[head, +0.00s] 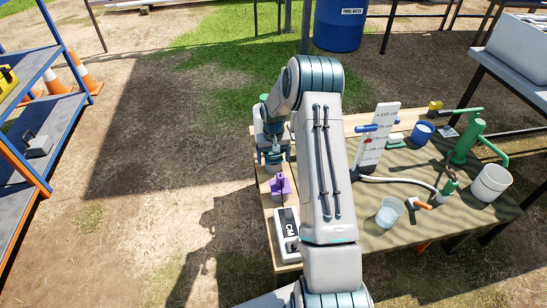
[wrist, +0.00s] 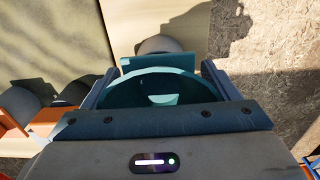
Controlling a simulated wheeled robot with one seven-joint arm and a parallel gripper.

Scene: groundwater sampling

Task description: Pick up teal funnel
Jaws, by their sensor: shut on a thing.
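The teal funnel (wrist: 125,92) fills the middle of the wrist view, its round mouth facing the camera. My gripper (wrist: 158,82) is shut on it, with one blue-grey finger on each side. In the head view my gripper (head: 272,150) points down over the left edge of the work table (head: 420,235). A bit of teal shows at its tip, partly hidden by the gripper and arm. I cannot tell whether the funnel touches anything below it.
A purple object (head: 280,186) and a white-and-black meter (head: 287,232) stand close in front of the gripper. A marked white board (head: 375,140), clear beaker (head: 389,212), green pump (head: 467,140) and white bucket (head: 490,183) are to the right. Blue shelving (head: 32,70) stands far left.

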